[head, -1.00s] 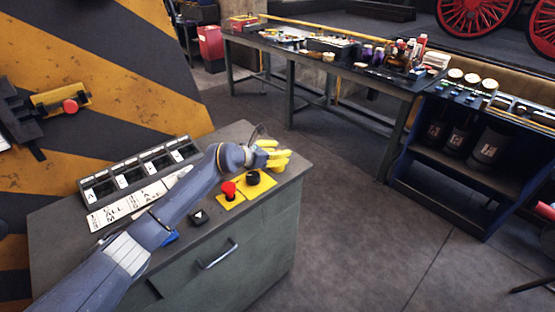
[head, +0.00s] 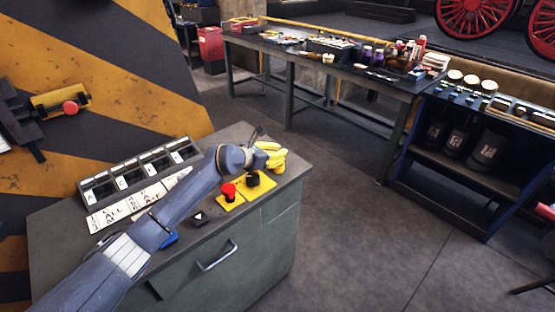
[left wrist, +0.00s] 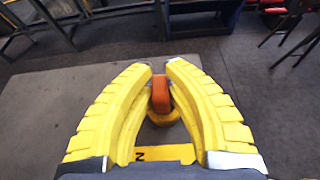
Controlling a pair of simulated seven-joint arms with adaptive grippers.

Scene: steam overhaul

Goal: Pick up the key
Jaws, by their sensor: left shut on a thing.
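My left gripper (head: 279,158) is at the back right corner of the grey cabinet top, its yellow fingers close together. In the left wrist view the fingertips (left wrist: 159,66) are shut on a small orange-red piece (left wrist: 160,93), which I take to be the key. Its lower part runs down toward a yellow round part (left wrist: 164,117) below; its full shape is hidden. In the head view the fingers hide the key. My right gripper is not in view.
The grey cabinet (head: 258,240) carries a black knob on a yellow plate (head: 266,181), a red button (head: 229,189), a slotted tray (head: 100,190) and white lettered cards (head: 112,214). A long workbench (head: 289,66) and a blue shelf (head: 450,167) stand beyond clear floor.

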